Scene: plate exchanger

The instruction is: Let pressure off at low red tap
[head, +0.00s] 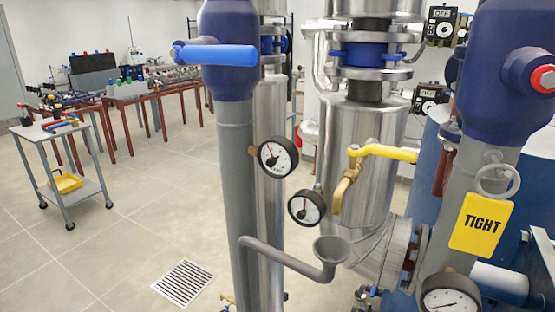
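No low red tap can be made out for certain. A dark red lever-like part (446,170) hangs beside the right grey pipe, partly hidden by it. A red ring with a pale centre (541,73) sits on the blue body at upper right. A yellow-handled tap (383,152) with a brass spout (347,190) is at the middle, its handle lying roughly level. Pressure gauges show at the left pipe (278,156), below it (307,207) and at the bottom right (450,302), the last cut off by the frame. Neither of my grippers is in view.
A blue lever (216,55) crosses the left pipe. A grey funnel (331,249) on a bent pipe stands in front. A yellow TIGHT tag (481,224) hangs at right. A trolley (62,165) stands at left. Open tiled floor with a drain grate (183,283) lies between.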

